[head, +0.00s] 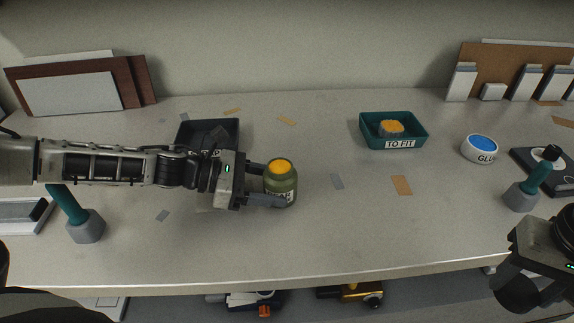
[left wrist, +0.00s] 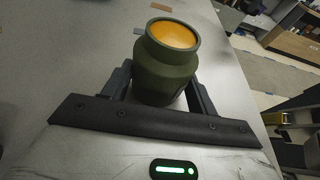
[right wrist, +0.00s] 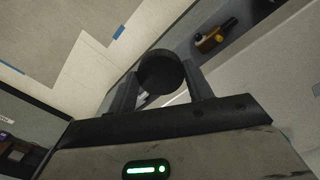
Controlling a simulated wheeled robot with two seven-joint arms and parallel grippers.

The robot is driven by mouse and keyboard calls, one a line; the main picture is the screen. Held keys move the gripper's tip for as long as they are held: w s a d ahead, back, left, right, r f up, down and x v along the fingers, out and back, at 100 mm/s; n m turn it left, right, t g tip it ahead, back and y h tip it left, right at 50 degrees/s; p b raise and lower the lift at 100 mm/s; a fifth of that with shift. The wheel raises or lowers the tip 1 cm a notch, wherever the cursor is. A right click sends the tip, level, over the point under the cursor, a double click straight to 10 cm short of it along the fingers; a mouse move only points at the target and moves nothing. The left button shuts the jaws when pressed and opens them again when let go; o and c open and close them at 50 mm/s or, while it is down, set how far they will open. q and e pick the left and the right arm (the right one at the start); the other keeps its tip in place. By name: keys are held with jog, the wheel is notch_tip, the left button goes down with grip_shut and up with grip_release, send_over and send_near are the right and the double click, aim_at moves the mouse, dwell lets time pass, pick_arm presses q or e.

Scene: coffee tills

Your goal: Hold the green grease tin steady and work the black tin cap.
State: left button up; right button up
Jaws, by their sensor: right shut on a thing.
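The green grease tin (head: 282,190) stands upright on the bench left of centre, its top uncovered and orange grease showing. My left gripper (head: 268,185) has one finger on each side of the tin and is shut on it; the left wrist view also shows the tin (left wrist: 160,75) between the fingers. My right gripper (right wrist: 163,82) is shut on the black tin cap (right wrist: 160,72), seen as a dark round cup between its fingers. In the head view the cap (head: 518,291) is at the lower right, beyond the bench's front edge and apart from the tin.
A teal tray (head: 423,137) marked TO FIT holds a grey piece with an orange top. A dark tray (head: 181,136) lies behind my left gripper. A glue pot (head: 479,150) and teal-handled tools (head: 528,188) (head: 72,212) stand at the sides. The bench middle is mostly clear, with flat scraps.

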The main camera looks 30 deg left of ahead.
pick_arm(q)
jog(key=o, duration=0.5)
jog(key=v, duration=1.2)
jog(key=shift+r, duration=0.1)
